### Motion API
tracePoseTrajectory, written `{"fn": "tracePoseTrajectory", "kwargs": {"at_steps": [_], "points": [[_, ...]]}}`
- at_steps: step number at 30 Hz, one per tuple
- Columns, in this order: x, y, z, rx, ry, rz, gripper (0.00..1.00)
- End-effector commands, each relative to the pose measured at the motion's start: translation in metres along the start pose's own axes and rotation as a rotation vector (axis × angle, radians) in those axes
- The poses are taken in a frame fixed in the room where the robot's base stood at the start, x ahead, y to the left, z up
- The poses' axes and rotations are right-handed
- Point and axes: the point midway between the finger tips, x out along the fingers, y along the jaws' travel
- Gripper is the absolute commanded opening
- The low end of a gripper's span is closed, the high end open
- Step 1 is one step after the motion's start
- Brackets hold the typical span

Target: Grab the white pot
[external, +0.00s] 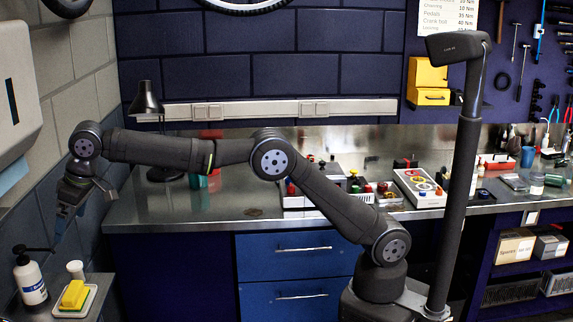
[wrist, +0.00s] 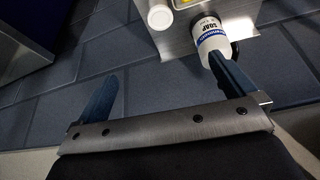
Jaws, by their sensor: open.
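The white pot (external: 76,270) is a small pale cylinder standing on the small metal shelf at the lower left, behind the yellow sponge.
A white soap bottle (external: 30,280) with a black pump stands left of the pot; in the wrist view the bottle (wrist: 212,38) appears right by the right finger. A yellow sponge (external: 74,294) lies on a white dish. The tiled wall is close on the left.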

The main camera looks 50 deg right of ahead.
Motion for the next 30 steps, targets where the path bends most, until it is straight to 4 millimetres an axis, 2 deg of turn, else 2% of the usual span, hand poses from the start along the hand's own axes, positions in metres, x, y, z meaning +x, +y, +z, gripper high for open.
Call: {"fn": "tracePoseTrajectory", "kwargs": {"at_steps": [2,10,20,30], "points": [[0.000,0.000,0.000,0.000,0.000,0.000,1.00],[0.000,0.000,0.000,0.000,0.000,0.000,0.47],[-0.003,0.002,0.001,-0.021,-0.002,-0.009,0.46],[-0.035,0.019,0.018,-0.376,-0.012,-0.157,0.46]]}}
